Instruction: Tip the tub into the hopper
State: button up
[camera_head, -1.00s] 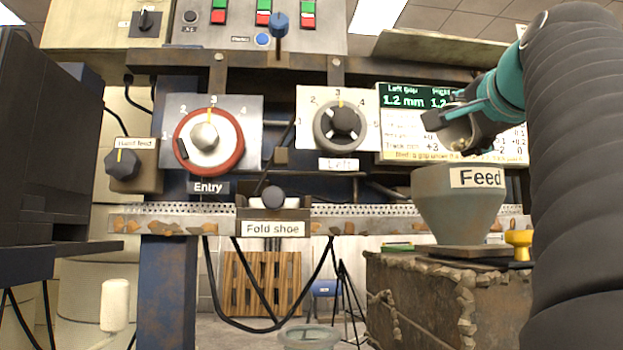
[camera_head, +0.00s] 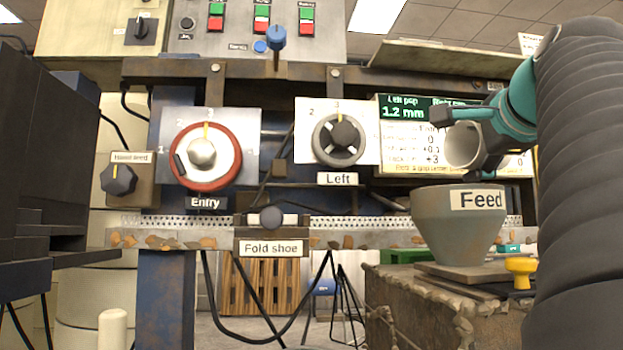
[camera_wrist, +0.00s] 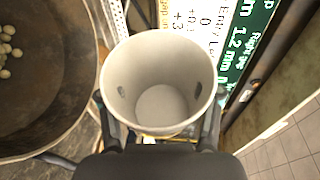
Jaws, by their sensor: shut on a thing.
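The pale grey-white tub (camera_wrist: 157,85) is between the fingers of my gripper (camera_wrist: 158,125) in the wrist view. Its inside looks empty down to the floor. In the head view the tub (camera_head: 462,148) lies tilted on its side, mouth towards the camera, above the hopper, and my gripper (camera_head: 464,135) is shut on it. The grey-green hopper (camera_head: 440,222), labelled "Feed", stands just below and apart from the tub. In the wrist view the hopper (camera_wrist: 60,115) is at the left, with several pale pellets (camera_wrist: 6,48) inside.
A display screen (camera_head: 400,140) stands close behind the tub. A yellow knob-like piece (camera_head: 520,270) sits right of the hopper on the rough-edged block (camera_head: 410,310). The Entry dial (camera_head: 203,155) and Left dial (camera_head: 340,138) are further left.

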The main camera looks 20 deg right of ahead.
jog(key=shift+d+r+m+y+p, duration=0.1)
jog(key=shift+r+m+y+p, duration=0.35)
jog(key=shift+p, duration=0.7)
jog(key=shift+d+f+m+g+y+p, duration=0.15)
jog(key=shift+d+f+m+g+p, duration=0.15)
jog(key=shift+d+m, duration=0.25)
jog(key=shift+d+f+m+g+y+p, duration=0.1)
jog(key=shift+d+f+m+g+p, duration=0.1)
jog(key=shift+d+m+p, duration=0.3)
jog(key=shift+f+m, duration=0.15)
jog(key=shift+m, duration=0.15)
jog(key=shift+r+m+y+p, duration=0.2)
jog(key=shift+m+y+p, duration=0.25)
jog(key=shift+p, duration=0.65)
jog(key=shift+d+f+m+g+y+b, duration=0.15)
jog(key=shift+f+m+g+y+b, duration=0.2)
jog(key=shift+m+y, duration=0.5)
jog(key=shift+d+r+m, duration=0.15)
jog(key=shift+r+m, duration=0.05)
jog(key=shift+m, duration=0.4)
jog(key=shift+d+f+m+y, duration=0.15)
jog(key=shift+d+m+y, duration=0.1)
jog(key=shift+m+y, duration=0.05)
jog(key=d+f+m+y, duration=0.3)
jog(key=d+f+m, duration=0.1)
jog(key=f, duration=0.3)
jog(key=shift+y, duration=0.3)
jog(key=shift+w, duration=0.1)
